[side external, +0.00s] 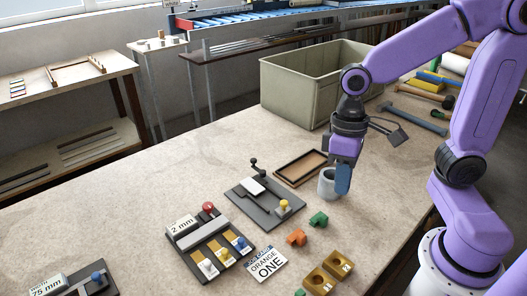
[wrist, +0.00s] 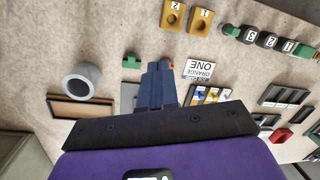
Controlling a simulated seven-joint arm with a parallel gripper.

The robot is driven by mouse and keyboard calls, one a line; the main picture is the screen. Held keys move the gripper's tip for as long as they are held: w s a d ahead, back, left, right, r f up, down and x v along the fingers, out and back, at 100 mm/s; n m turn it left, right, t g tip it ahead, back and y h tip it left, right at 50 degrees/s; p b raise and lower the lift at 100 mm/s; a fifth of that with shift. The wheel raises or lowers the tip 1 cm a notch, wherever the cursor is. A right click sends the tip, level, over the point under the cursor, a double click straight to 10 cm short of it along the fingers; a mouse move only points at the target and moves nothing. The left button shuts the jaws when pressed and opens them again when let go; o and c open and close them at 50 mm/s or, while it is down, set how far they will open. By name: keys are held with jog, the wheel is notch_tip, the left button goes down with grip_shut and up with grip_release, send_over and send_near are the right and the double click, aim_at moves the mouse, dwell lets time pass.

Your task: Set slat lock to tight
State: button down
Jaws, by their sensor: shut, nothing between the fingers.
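No label reading "slat lock" is legible. A dark plate (side external: 262,203) carries a black upright lever (side external: 254,165), a white block and a yellow knob (side external: 284,206). In front of it, a dark panel (side external: 186,246) marked "2 mm" has a red knob (side external: 208,208) and white, yellow and blue levers. My gripper (side external: 342,185) is shut and empty, pointing down beside a grey cylinder (side external: 326,184), to the right of the yellow-knob plate. In the wrist view my fingers (wrist: 160,66) are together and partly hide that plate (wrist: 130,92); the cylinder (wrist: 82,82) is left of them.
Green (side external: 318,219) and orange (side external: 297,237) blocks, an "ORANGE ONE" card (side external: 266,265) and brass blocks (side external: 320,281) lie nearby. A brown tray (side external: 300,168) and beige bin (side external: 309,87) stand behind. A "75 mm" panel (side external: 95,284) is lower left. Left-back tabletop is clear.

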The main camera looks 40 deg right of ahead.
jog(key=w+d+f+m+y, duration=0.1)
jog(key=w+d+m+y, duration=0.1)
jog(key=w+m, duration=0.65)
jog(key=w+d+f+m+y, duration=0.15)
jog(key=w+m, duration=0.35)
jog(key=w, duration=0.6)
jog(key=w+d+f+m+t+y, duration=0.2)
jog(key=w+d+m+y, duration=0.1)
jog(key=w+d+m, duration=0.7)
jog(key=w+d, duration=0.1)
jog(key=d, duration=0.3)
jog(key=shift+m+t, duration=0.3)
jog(key=shift+m, duration=0.05)
jog(key=shift+f, duration=0.2)
jog(key=x, duration=0.9)
jog(key=shift+a, duration=0.1)
jog(key=a, duration=0.2)
jog(key=a+f, duration=0.1)
jog(key=shift+w, duration=0.25)
jog(key=shift+w+a+f, duration=0.15)
jog(key=shift+a, duration=0.5)
